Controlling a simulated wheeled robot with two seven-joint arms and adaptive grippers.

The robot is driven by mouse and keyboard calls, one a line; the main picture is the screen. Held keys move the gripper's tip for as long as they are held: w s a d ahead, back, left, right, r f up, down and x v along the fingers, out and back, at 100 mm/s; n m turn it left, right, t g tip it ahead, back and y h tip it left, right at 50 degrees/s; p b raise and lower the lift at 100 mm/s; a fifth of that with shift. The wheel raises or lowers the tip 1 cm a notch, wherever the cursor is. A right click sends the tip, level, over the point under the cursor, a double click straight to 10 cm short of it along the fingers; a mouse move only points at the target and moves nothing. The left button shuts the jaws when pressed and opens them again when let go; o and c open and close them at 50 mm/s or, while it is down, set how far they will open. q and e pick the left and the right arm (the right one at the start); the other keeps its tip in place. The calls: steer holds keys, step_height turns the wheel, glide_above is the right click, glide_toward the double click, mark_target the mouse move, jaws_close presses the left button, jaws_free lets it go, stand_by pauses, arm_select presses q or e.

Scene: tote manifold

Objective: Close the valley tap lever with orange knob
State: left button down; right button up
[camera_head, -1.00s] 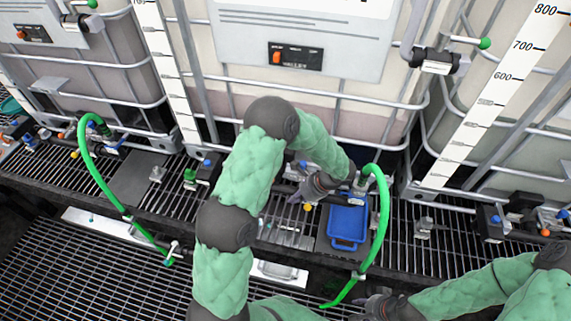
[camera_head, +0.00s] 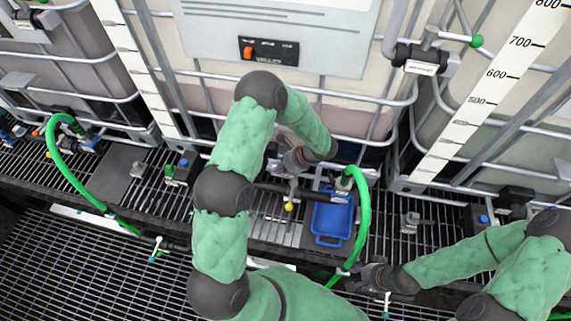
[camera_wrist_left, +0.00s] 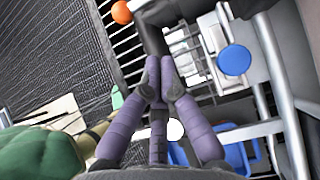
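The valley tote carries a label panel (camera_head: 268,51) with an orange square. A round orange knob (camera_wrist_left: 121,12) shows at the top edge of the left wrist view, beyond and left of my fingertips and apart from them. In the head view a yellow-orange ball (camera_head: 289,207) sits below my left gripper; I cannot tell if it is the same knob. My left gripper (camera_head: 293,160) is in front of the valley tote's base, partly hidden by its arm. In the left wrist view its fingertips (camera_wrist_left: 163,72) are together with nothing visible between them. My right gripper (camera_head: 368,278) is low, beside the green hose; its fingers are unclear.
A blue tray (camera_head: 332,218) lies below the valley outlet, right of my left gripper. A green hose (camera_head: 363,215) curves down beside it. A blue knob (camera_wrist_left: 235,60) is right of my left fingers. Metal cage bars (camera_head: 310,91) stand close behind.

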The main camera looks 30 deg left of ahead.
arm_select(q)
steer(key=s+a+f+p, duration=0.1)
steer(key=a+f, duration=0.2)
steer(key=a, duration=0.2)
steer(key=shift+s+a+f, duration=0.2)
steer(key=shift+s+a, duration=0.2)
